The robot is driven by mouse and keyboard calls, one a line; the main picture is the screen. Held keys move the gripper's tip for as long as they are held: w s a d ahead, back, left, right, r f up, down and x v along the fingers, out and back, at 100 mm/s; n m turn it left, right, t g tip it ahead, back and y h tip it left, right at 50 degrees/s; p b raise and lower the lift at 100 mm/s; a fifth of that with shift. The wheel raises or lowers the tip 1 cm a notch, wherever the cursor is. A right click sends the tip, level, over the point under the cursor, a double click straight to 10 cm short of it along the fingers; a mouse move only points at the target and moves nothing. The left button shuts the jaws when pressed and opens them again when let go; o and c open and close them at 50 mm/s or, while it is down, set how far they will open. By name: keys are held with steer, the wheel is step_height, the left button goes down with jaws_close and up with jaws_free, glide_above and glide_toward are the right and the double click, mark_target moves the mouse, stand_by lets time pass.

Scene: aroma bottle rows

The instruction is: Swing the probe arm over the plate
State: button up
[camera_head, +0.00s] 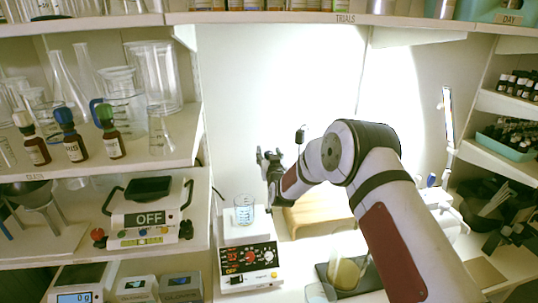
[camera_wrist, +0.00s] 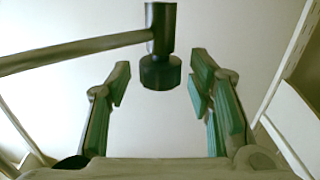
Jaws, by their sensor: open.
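The probe arm shows in the wrist view as a thin rod (camera_wrist: 80,52) coming in from the left, joined to a dark upright cylinder with a wider round foot (camera_wrist: 160,72). My gripper (camera_wrist: 160,92) is open, and the dark foot is seen between and beyond its spread fingers; I see no contact. In the head view my gripper (camera_head: 266,160) is above the white hot plate unit (camera_head: 250,262), near the back wall. A glass beaker (camera_head: 244,209) stands on its plate (camera_head: 236,235). The probe arm is hard to tell from my gripper there.
Shelves on the left hold glassware, dropper bottles (camera_head: 75,147) and a device marked OFF (camera_head: 148,218). A wooden block (camera_head: 318,210) and a dark tray (camera_head: 350,280) are right of the hot plate. Right shelves hold small bottles (camera_head: 510,130).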

steer(key=shift+w, duration=0.15)
jaws_close()
steer(key=shift+a, duration=0.1)
